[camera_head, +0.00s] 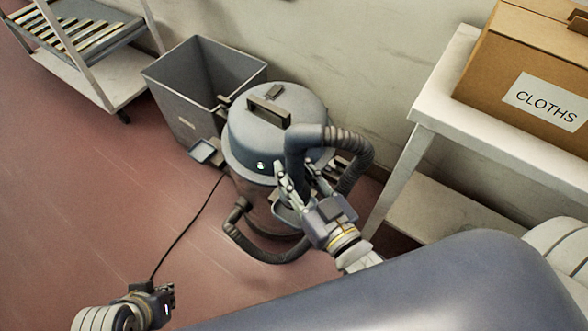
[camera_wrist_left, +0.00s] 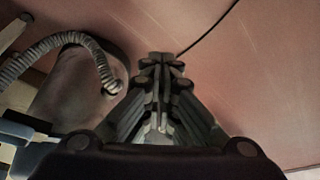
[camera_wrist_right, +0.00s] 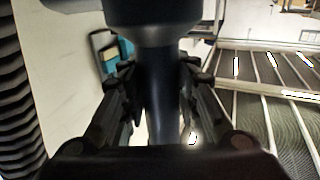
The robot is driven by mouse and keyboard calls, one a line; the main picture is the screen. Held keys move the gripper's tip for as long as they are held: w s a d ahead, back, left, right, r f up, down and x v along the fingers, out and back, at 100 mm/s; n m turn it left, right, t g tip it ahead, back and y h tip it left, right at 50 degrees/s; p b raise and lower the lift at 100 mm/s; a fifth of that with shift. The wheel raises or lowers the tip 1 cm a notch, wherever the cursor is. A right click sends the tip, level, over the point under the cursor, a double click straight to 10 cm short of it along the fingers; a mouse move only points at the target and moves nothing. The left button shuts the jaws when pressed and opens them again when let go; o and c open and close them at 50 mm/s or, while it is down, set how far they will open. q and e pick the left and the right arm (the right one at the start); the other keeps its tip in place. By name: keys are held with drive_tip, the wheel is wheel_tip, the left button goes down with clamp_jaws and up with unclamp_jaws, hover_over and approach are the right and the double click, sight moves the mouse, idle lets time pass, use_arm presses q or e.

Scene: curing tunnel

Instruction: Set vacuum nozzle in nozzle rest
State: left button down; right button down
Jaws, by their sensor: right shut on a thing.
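The vacuum nozzle (camera_head: 296,158) is a dark blue tube with a bend at its top, where a ribbed hose (camera_head: 362,160) joins it. My right gripper (camera_head: 298,182) is shut around the tube in front of the vacuum (camera_head: 247,130), a blue-grey drum. In the right wrist view the tube (camera_wrist_right: 160,95) runs between my fingers. A grey-blue piece (camera_head: 285,212) shows below the gripper; I cannot tell whether it is the nozzle's end or a rest. A small grey bracket (camera_head: 207,152) juts from the drum's left side. My left gripper (camera_head: 168,299) is shut and empty, low over the floor.
A grey bin (camera_head: 182,105) stands behind the vacuum to the left. A white table (camera_head: 440,105) with a cardboard box marked CLOTHS (camera_head: 500,75) stands at the right. A rack (camera_head: 120,85) is at the upper left. A black cord (camera_head: 187,228) crosses the otherwise clear left floor.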

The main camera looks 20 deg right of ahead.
sight(300, 195)
drive_tip(key=shift+f+b, duration=0.3)
drive_tip(key=shift+f, duration=0.6)
drive_tip(key=shift+f+b, duration=0.5)
drive_tip(key=shift+f, duration=0.1)
drive_tip(key=shift+f+b, duration=0.3)
drive_tip(key=shift+f, duration=0.65)
use_arm(q)
drive_tip(key=w+d+r+t+h, duration=0.1)
drive_tip(key=w+d+r+t, duration=0.1)
drive_tip(key=w, duration=0.4)
drive_tip(key=w+d+r+t, duration=0.2)
drive_tip(key=w+r+t, duration=0.2)
drive_tip(key=w+t, duration=0.1)
drive_tip(key=shift+w+d+r+h, duration=0.2)
drive_tip(key=shift+w+r+h, duration=0.2)
drive_tip(key=shift+w, duration=0.2)
drive_tip(key=shift+w+a+r, duration=0.1)
use_arm(e)
drive_tip(key=shift+f, duration=0.1)
use_arm(q)
drive_tip(key=shift+w+d+r+t+h+b, duration=0.15)
drive_tip(key=shift+w+d+r+t+b, duration=0.1)
drive_tip(key=shift+w+r+t, duration=0.25)
drive_tip(key=shift+w+d+r+t+h+b, duration=0.15)
drive_tip(key=shift+w+r+t+b, duration=0.1)
drive_tip(key=shift+r+t, duration=0.25)
use_arm(e)
drive_tip(key=shift+f, duration=0.55)
idle(0.4)
